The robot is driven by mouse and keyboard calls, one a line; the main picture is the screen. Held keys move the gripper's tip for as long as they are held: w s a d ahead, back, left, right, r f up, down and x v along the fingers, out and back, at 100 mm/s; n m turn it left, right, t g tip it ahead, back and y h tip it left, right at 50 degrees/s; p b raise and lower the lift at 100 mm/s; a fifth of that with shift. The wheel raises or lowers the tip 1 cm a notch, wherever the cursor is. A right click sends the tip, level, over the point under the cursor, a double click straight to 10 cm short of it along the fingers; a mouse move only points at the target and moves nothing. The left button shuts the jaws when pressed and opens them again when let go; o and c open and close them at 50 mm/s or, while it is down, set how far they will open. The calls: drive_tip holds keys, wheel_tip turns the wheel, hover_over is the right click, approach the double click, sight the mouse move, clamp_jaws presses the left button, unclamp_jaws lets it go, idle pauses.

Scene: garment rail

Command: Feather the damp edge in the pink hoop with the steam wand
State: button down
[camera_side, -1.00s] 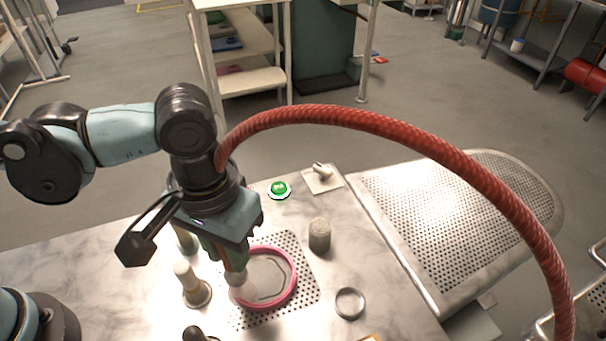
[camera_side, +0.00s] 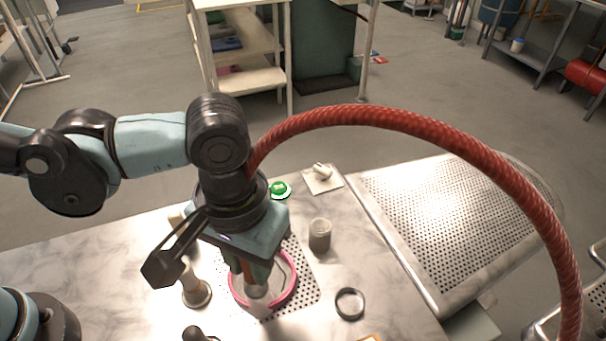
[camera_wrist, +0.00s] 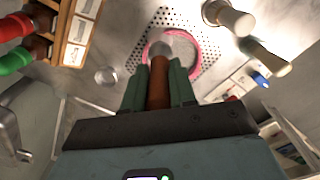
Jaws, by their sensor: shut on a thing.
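The pink hoop (camera_side: 293,286) lies flat on a perforated metal plate (camera_side: 303,270) on the marble-like table; it also shows in the wrist view (camera_wrist: 199,52). My gripper (camera_side: 250,268) is over the hoop, shut on the brown handle of the steam wand (camera_wrist: 158,88). The wand points down, and its pale round head (camera_wrist: 164,47) is over the inside of the hoop. A pale haze is around the head in the side view. I cannot tell whether the head touches the surface. My gripper and the wand hide most of the hoop's inside, including the damp edge.
A grey cylinder (camera_side: 319,237) and a dark ring (camera_side: 350,303) stand right of the hoop. A pale post on a round base (camera_side: 195,291) is close on the left. A green button (camera_side: 280,188) is behind. A red hose (camera_side: 430,145) arches over the right side.

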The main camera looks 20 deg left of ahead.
drive_tip(key=shift+w+d, duration=0.1)
drive_tip(key=shift+d, duration=0.15)
drive_tip(key=shift+w+d, duration=0.8)
drive_tip(key=shift+w, duration=0.1)
drive_tip(key=shift+w+d, duration=0.15)
drive_tip(key=shift+w, duration=1.1)
drive_tip(key=shift+w+a, duration=0.3)
drive_tip(key=shift+w, duration=0.25)
drive_tip(key=shift+w+a, duration=0.3)
drive_tip(key=shift+w, duration=0.25)
